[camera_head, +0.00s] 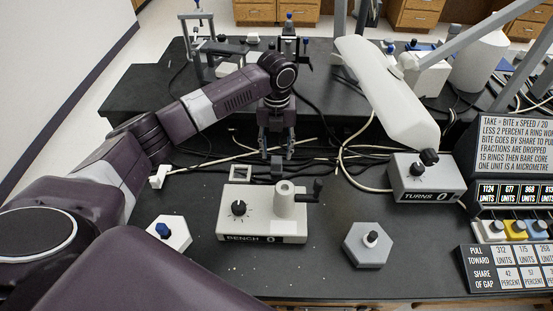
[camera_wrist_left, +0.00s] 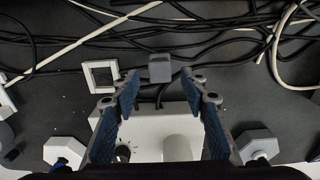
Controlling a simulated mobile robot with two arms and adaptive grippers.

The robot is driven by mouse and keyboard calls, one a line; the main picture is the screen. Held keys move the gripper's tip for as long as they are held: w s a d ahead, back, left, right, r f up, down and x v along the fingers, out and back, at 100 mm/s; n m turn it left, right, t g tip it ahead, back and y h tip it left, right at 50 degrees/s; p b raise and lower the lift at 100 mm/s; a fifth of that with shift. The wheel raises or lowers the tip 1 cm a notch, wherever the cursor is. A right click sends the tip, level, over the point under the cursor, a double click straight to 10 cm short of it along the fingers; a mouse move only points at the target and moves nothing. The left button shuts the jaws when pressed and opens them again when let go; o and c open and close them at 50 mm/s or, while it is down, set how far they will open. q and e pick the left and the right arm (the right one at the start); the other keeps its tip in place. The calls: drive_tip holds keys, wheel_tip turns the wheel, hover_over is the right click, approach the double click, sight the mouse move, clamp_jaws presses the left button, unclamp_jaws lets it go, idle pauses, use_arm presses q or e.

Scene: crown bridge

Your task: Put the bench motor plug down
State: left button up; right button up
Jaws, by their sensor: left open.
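A small grey block (camera_head: 277,167), which looks like the bench motor plug, sits behind the box labelled BENCH (camera_head: 262,238). In the left wrist view the grey block (camera_wrist_left: 160,68) lies between and just beyond my fingertips, with dark cables close to it. My left gripper (camera_head: 276,150) points down over this spot with its fingers spread on either side. The fingers stand apart from the block in the left wrist view (camera_wrist_left: 160,82). Whether the block rests on the bench top or on cables I cannot tell. My right gripper is not in view.
A white square frame (camera_head: 240,173) lies left of the block. Black and white cables (camera_head: 330,165) cross behind it. A TURNS box (camera_head: 426,180), a white hexagonal knob base (camera_head: 169,236) and a grey one (camera_head: 367,247) stand around. The front bench top is mostly clear.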

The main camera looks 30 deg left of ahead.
sight(277, 159)
use_arm(q)
wheel_tip(277, 159, up, 8)
drive_tip(key=shift+f, duration=0.1)
idle(0.5)
